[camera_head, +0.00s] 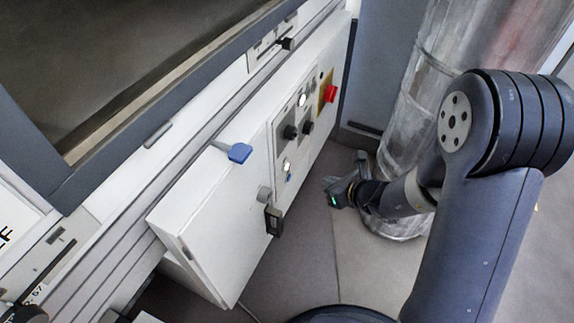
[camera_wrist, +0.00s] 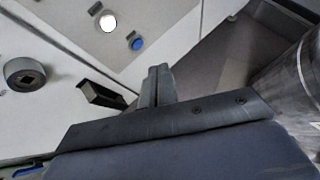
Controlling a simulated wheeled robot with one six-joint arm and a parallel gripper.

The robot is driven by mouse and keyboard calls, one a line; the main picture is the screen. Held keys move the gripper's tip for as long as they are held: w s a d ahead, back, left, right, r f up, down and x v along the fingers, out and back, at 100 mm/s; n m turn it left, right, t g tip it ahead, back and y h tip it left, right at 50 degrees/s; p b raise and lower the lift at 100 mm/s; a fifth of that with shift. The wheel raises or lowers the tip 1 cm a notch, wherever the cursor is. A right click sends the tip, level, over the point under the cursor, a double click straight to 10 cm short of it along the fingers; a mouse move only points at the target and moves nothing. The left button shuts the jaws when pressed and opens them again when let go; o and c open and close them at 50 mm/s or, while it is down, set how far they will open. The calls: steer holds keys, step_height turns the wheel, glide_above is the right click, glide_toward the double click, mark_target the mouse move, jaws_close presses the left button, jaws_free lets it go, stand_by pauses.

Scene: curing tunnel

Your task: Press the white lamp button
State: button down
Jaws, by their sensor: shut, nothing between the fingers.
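A control panel (camera_head: 278,128) sits on the front of a white cabinet. It carries a lit white round button (camera_head: 286,165) low down, just above a small blue button (camera_head: 289,178). A second lit white round spot (camera_head: 302,100) is higher on the panel. I cannot tell from the frames which one the task names. In the wrist view, one lit white button (camera_wrist: 108,23) shows at the upper left, with the blue button (camera_wrist: 135,43) beside it. My gripper (camera_head: 327,184) is shut and empty, apart from the panel; its closed fingers (camera_wrist: 157,74) point toward the panel's lower side.
Two black knobs (camera_head: 298,131) and a red switch (camera_head: 330,93) on a yellow plate share the cabinet front. A blue handle (camera_head: 239,152), a round lock (camera_wrist: 25,75) and a dark padlock-like block (camera_head: 273,221) stick out. A transparent wrapped column (camera_head: 425,85) stands behind my arm.

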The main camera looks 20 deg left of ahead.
mark_target(286, 166)
steer(key=a+b, duration=0.1)
steer(key=a, duration=0.7)
steer(key=shift+w+a, duration=0.3)
steer(key=shift+a, duration=0.05)
stand_by(1.8)
steer(key=shift+a+b, duration=0.35)
steer(key=shift+a, duration=0.1)
steer(key=shift+a, duration=0.35)
stand_by(0.5)
steer(key=shift+w+d, duration=0.1)
steer(key=shift+d+b, duration=0.35)
steer(key=shift+d, duration=0.35)
